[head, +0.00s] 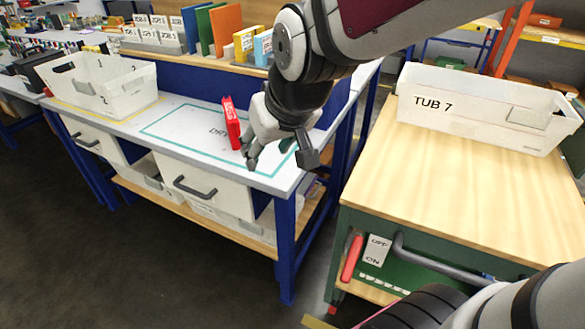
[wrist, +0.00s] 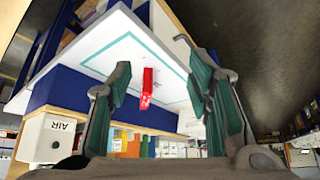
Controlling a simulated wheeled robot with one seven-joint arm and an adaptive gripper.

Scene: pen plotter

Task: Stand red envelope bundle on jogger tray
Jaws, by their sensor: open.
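The red envelope bundle (head: 232,122) stands on edge, slightly tilted, on the white worktop (head: 170,122) inside a teal outlined area. It also shows in the wrist view (wrist: 147,88), lying in the space between my two fingers. My gripper (head: 280,156) is open beside the bundle, to its right in the head view; the wrist view (wrist: 153,56) shows the fingers spread wide with nothing held. Whether a finger touches the bundle cannot be told. Some of the outlined area is hidden behind my gripper. I cannot pick out a jogger tray for certain.
A white tub (head: 100,85) with numbers stands at the worktop's left end. Coloured boards (head: 212,30) and labelled boxes stand on the raised shelf behind. A white tub marked TUB 7 (head: 480,108) sits on a wooden-topped green cabinet (head: 440,185) at right.

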